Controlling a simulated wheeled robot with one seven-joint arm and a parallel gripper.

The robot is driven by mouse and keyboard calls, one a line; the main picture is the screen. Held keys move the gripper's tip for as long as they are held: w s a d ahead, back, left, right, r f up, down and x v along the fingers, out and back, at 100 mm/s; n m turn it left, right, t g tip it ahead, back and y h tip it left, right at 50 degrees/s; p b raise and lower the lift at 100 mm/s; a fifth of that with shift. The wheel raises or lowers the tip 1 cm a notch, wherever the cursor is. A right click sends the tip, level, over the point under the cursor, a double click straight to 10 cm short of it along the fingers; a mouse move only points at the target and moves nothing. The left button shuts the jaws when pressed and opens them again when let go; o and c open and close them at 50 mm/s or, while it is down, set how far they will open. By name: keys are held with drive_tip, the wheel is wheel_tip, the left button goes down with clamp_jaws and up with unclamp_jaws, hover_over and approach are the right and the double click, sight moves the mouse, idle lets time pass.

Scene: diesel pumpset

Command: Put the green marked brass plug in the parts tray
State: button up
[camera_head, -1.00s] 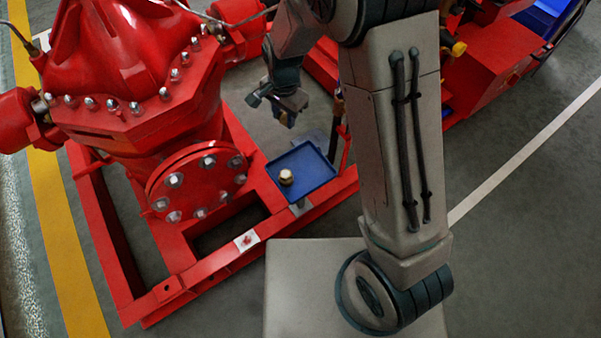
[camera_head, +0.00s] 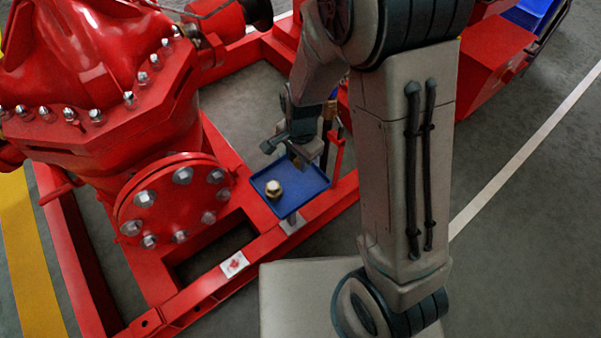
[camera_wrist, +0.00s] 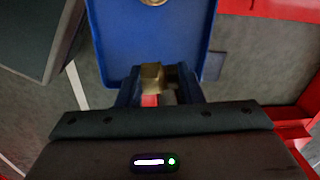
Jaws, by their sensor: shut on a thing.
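My gripper (camera_wrist: 158,78) is shut on a brass plug (camera_wrist: 151,76), whose squarish end shows between the fingers in the wrist view. No green mark shows on it; a red patch sits just below it, and I cannot tell whether that belongs to the plug. The blue parts tray (camera_head: 301,197) lies ahead of the fingers and also shows in the wrist view (camera_wrist: 120,42). In the head view my gripper (camera_head: 298,161) is at the tray's far edge. Another brass plug (camera_head: 273,189) stands inside the tray, at its left side.
The tray sits beside the red base frame (camera_head: 215,278). A large red pump casing with a bolted round flange (camera_head: 172,200) stands to the left. A dark and red upright part (camera_head: 335,145) rises just behind the tray. The tray's right half looks clear.

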sight(301, 177)
drive_tip(key=shift+s+d+f, duration=0.15)
drive_tip(key=shift+d+f, duration=0.25)
drive_tip(key=shift+f, duration=0.05)
drive_tip(key=shift+f+b, duration=1.15)
drive_tip(key=shift+f, duration=0.6)
drive_tip(key=shift+f, duration=0.2)
drive_tip(key=o, duration=1.2)
drive_tip(key=shift+c, duration=0.2)
drive_tip(key=shift+r, duration=0.1)
